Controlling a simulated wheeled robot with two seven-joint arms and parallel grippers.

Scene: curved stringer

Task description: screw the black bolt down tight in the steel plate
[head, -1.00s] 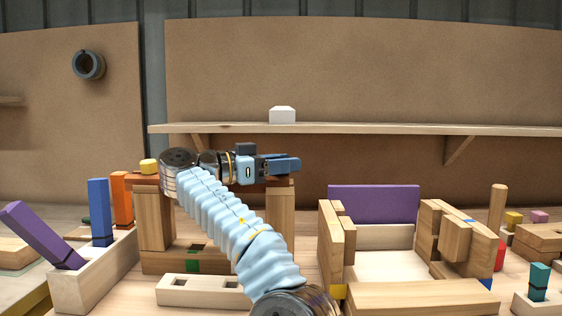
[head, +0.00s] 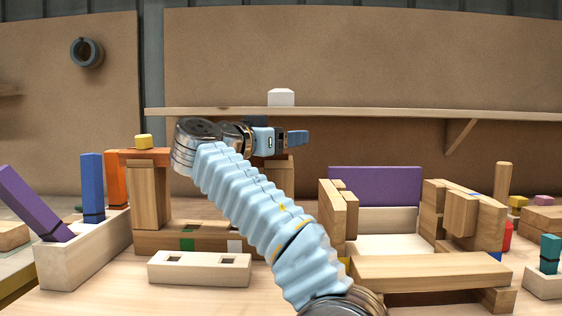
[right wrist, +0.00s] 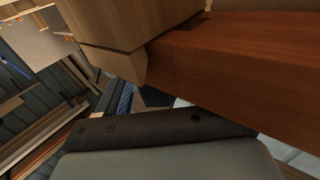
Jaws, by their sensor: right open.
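No black bolt and no steel plate can be made out in either view. My right arm comes in from the lower middle of the head view. Its open gripper (head: 297,138) points right, level with the top of a wooden block structure, with no object visible in it. In the right wrist view, a reddish-brown beam (right wrist: 240,70) and a pale wooden block (right wrist: 120,30) are close in front of the gripper and hide part of it. I cannot tell whether it touches them. My left gripper is in neither view.
Wooden posts (head: 149,195) carry the beam, with a yellow block (head: 143,141) on top. A slotted pale block (head: 200,268) stands in front. A tray with purple and blue sticks (head: 92,185) is left. A purple board (head: 375,186) and wooden blocks are right. A shelf (head: 380,114) runs behind.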

